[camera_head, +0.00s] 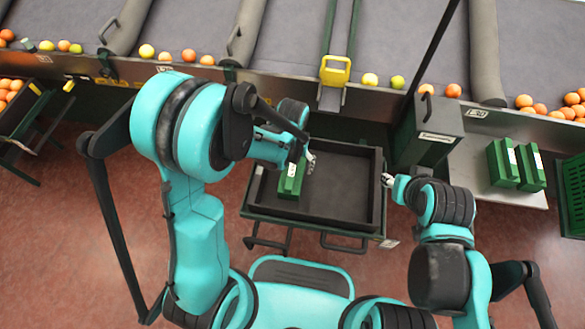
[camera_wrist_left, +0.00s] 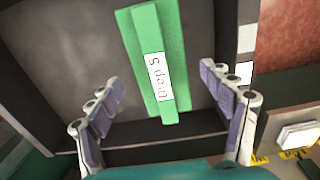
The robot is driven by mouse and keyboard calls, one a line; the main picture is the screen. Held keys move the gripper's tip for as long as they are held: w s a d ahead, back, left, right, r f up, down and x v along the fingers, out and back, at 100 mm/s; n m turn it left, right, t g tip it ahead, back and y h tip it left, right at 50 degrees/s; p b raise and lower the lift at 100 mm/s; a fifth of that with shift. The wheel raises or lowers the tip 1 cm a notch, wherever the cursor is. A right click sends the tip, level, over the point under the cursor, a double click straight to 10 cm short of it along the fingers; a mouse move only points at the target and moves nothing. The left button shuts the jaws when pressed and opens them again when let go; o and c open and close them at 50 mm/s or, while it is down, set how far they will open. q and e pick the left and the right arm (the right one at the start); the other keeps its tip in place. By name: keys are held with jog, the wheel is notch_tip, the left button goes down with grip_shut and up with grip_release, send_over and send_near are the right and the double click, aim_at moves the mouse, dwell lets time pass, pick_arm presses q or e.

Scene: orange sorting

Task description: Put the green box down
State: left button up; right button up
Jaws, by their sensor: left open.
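The green box (camera_head: 291,181) lies in the left part of a dark open tray (camera_head: 345,220). In the left wrist view the green box (camera_wrist_left: 158,50) has a white printed label and lies against the grey tray floor. My left gripper (camera_head: 309,160) is at the box's upper right side in the head view. In the left wrist view its two fingers (camera_wrist_left: 162,80) are spread wide, one on each side of the box's near end, with gaps to it. My right gripper (camera_head: 389,181) is by the tray's right edge, mostly hidden by its own arm; its jaws are unclear.
Two more green boxes (camera_head: 502,164) (camera_head: 531,167) stand on a grey shelf (camera_head: 485,190) at the right. A dark green bin (camera_head: 430,130) stands beside the tray. Conveyors with oranges (camera_head: 189,55) run along the back. A crate of oranges (camera_head: 20,110) is at far left.

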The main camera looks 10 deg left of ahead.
pick_arm(q)
notch_tip(320, 180, up, 7)
jog(key=shift+r+p, duration=0.2)
jog(key=shift+p, duration=1.05)
jog(key=s+a+r+t, duration=0.3)
jog(key=s+a+r, duration=0.1)
jog(key=r, duration=0.3)
jog(key=s+a+r+t, duration=0.4)
jog(key=s+r, duration=0.1)
jog(key=r, duration=0.2)
jog(key=shift+s+a+r, duration=0.35)
jog(key=shift+s, duration=0.05)
